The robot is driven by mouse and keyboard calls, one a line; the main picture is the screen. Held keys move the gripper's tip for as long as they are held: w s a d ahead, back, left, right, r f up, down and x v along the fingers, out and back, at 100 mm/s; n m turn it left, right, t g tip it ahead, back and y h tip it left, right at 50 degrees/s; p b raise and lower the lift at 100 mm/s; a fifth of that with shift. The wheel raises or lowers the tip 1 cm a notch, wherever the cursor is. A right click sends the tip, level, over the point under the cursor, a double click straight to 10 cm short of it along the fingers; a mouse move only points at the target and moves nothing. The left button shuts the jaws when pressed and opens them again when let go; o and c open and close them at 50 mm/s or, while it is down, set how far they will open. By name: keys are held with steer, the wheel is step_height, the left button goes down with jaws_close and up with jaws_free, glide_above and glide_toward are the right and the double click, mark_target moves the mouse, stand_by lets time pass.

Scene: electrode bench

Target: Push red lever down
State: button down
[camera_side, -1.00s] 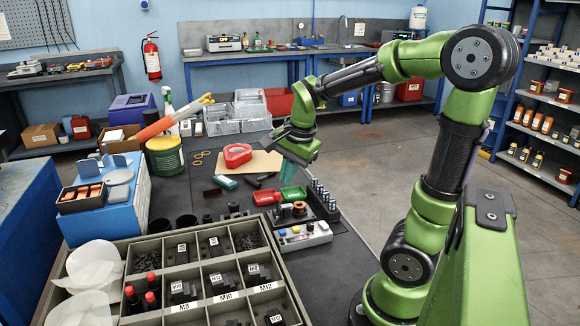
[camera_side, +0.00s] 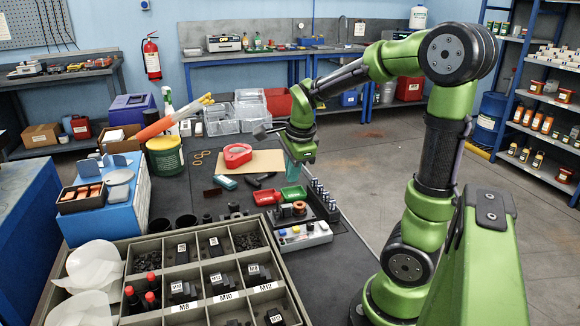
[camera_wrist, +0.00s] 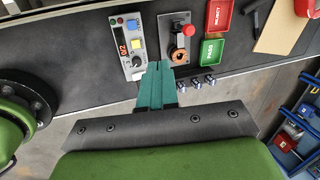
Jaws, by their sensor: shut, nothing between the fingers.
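The red lever shows in the wrist view as a red knob (camera_wrist: 189,29) on a dark plate with an orange part, between the control box and the small trays. In the side view the lever unit (camera_side: 299,208) is small, and its lever position is hard to tell. My gripper (camera_wrist: 159,67) has teal fingers, shut and empty. In the wrist view the fingertips are just below and left of the lever plate, apart from the knob. In the side view my gripper (camera_side: 292,180) points down above the bench, behind the lever unit and near the green tray.
A control box (camera_wrist: 131,45) with a display and buttons stands left of the lever. A red tray (camera_side: 267,197) and a green tray (camera_side: 293,193) lie behind the unit. A row of metal-topped posts (camera_side: 320,196) stands to its right. A compartment box (camera_side: 285,275) fills the front.

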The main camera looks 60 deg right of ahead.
glide_toward(277, 204)
steer(key=s+a+f, duration=0.2)
steer(key=s+f, duration=0.1)
steer(key=shift+w+d+f, duration=0.25)
steer(key=shift+w+d, duration=0.25)
steer(key=shift+w, duration=0.25)
steer(key=shift+w+d+f, duration=0.2)
steer(key=shift+w+d, duration=0.35)
steer(key=shift+w, duration=0.15)
